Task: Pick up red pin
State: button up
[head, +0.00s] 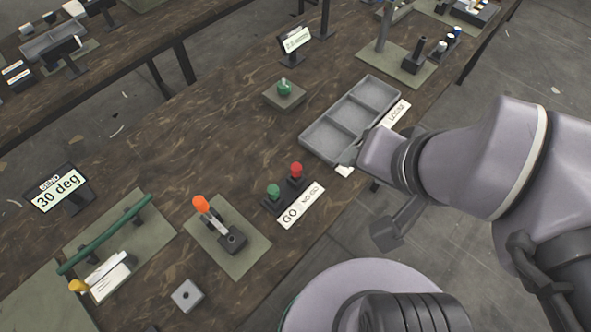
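The red pin (296,169) stands upright in a dark block, its round red top showing. A green-topped pin (272,191) stands to its left in the same row. A white label reading GO / NO-GO (300,206) lies in front of them. My gripper (347,164) is at the end of the arm reaching in from the right, near the front corner of the grey tray. It is to the right of the red pin and apart from it. The wrist and viewing angle partly hide the fingers, so I cannot tell whether they are open.
A grey compartment tray (321,141), apparently empty, lies behind the pins. A press with an orange knob (200,203) stands to the left. A green knob on a block (284,88) is farther back. A small grey square block (187,296) sits near the front. Wooden tabletop between them is clear.

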aim_at(297, 169)
jog(key=k+u, duration=0.1)
jog(key=u, duration=1.55)
jog(key=k+l+z, duration=0.25)
jog(key=l+z, duration=0.25)
jog(key=i+l+u, duration=0.15)
jog(key=u, duration=0.2)
jog(key=l+u, duration=0.2)
jog(key=u, duration=0.15)
jog(key=i+l+u, duration=0.15)
jog(key=l+u, duration=0.2)
jog(key=j, duration=0.1)
